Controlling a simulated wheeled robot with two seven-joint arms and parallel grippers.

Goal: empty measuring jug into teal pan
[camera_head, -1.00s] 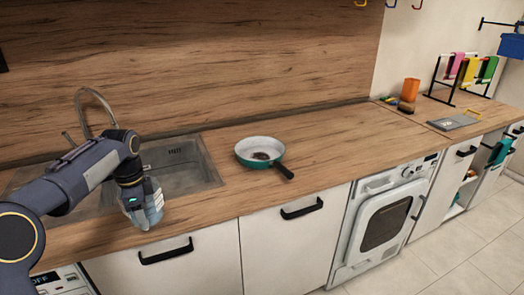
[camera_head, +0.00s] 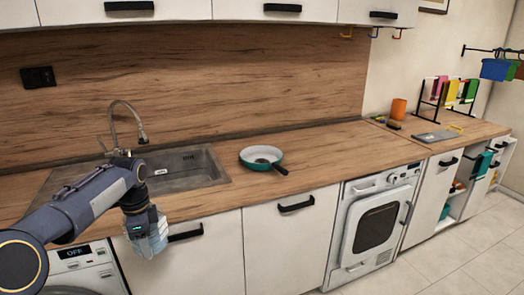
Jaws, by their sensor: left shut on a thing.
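The teal pan (camera_head: 249,164), white inside, sits on the wooden counter right of the sink, its dark handle pointing to the front right. The inside is mostly light, with a darker patch. My left gripper (camera_head: 149,234) is in front of the counter edge below the sink, left of and nearer than the pan. It is shut on a pale bluish, see-through thing, which looks like the measuring jug (camera_head: 156,242). The jug is largely hidden by the gripper, so its contents and tilt cannot be made out. It is well apart from the pan. My right gripper is out of view.
A grey sink (camera_head: 190,174) with a curved tap (camera_head: 117,118) lies behind my left arm. The counter (camera_head: 330,145) right of the pan is clear. An orange cup (camera_head: 398,108), a grey board (camera_head: 435,136) and a rack with cloths (camera_head: 450,90) stand at the far right.

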